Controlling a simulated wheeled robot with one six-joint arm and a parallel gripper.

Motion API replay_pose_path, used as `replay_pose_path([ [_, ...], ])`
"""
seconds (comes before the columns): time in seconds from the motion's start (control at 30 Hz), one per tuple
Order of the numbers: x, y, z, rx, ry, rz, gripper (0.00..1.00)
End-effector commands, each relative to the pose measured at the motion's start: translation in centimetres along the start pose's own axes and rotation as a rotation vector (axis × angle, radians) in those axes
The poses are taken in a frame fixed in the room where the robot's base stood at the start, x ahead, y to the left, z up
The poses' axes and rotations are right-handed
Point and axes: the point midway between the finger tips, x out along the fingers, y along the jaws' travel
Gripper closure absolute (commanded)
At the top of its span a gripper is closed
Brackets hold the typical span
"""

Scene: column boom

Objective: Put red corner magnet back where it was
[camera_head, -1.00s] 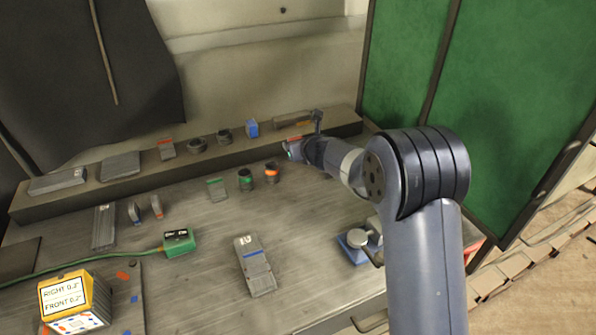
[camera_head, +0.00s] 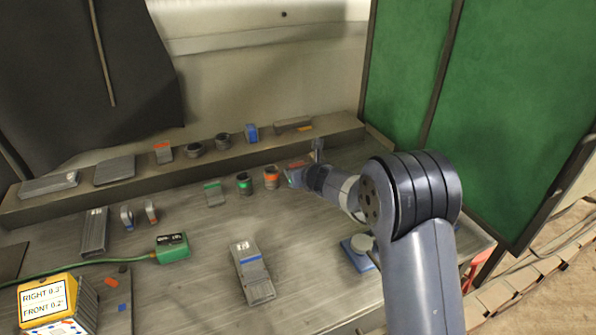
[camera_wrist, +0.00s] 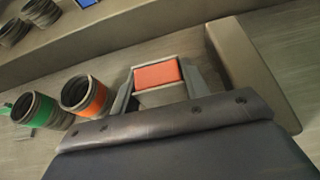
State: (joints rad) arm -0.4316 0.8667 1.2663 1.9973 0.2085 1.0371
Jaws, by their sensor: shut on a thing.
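The red corner magnet (camera_wrist: 158,75) is a small grey block with a red-orange top. In the wrist view it sits between the two fingers of my gripper (camera_wrist: 160,90), which are shut on it. In the head view my gripper (camera_head: 293,176) is near the back of the bench, just right of the orange-banded ring, with the magnet's red top (camera_head: 296,165) showing. It is in front of the raised back ledge (camera_head: 110,201). Whether the magnet touches the bench is not clear.
An orange-banded ring (camera_wrist: 86,95) and a green-banded ring (camera_wrist: 40,110) stand close on the left. Blocks and dark rings line the ledge. A grey block with a blue stripe (camera_head: 252,272) and a blue-based item (camera_head: 360,253) lie nearer. A green box (camera_head: 172,248) has a cable.

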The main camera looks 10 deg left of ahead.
Motion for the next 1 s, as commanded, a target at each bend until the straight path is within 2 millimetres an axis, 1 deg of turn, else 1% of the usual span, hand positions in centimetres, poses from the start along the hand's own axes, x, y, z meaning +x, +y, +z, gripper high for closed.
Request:
replay_pose_path([
  [0.07, 0.2, 0.0, -0.2, 0.000, -0.002, 0.000, 1.00],
  [0.1, 0.1, 0.0, -0.2, 0.000, 0.000, 0.000, 0.54],
  [0.33, 0.1, 0.0, -0.2, 0.000, 0.000, 0.000, 0.35],
  [0.57, 0.1, 0.0, -0.2, 0.000, 0.000, 0.000, 0.35],
  [0.7, -0.2, 0.0, 0.3, 0.000, 0.000, 0.000, 0.35],
  [0.73, -0.4, 0.0, 0.1, 0.000, 0.000, 0.000, 0.35],
  [0.87, -1.9, 0.0, 0.0, -0.001, -0.001, -0.001, 0.35],
  [1.0, -4.4, 0.0, 0.1, -0.001, -0.002, -0.001, 0.35],
])
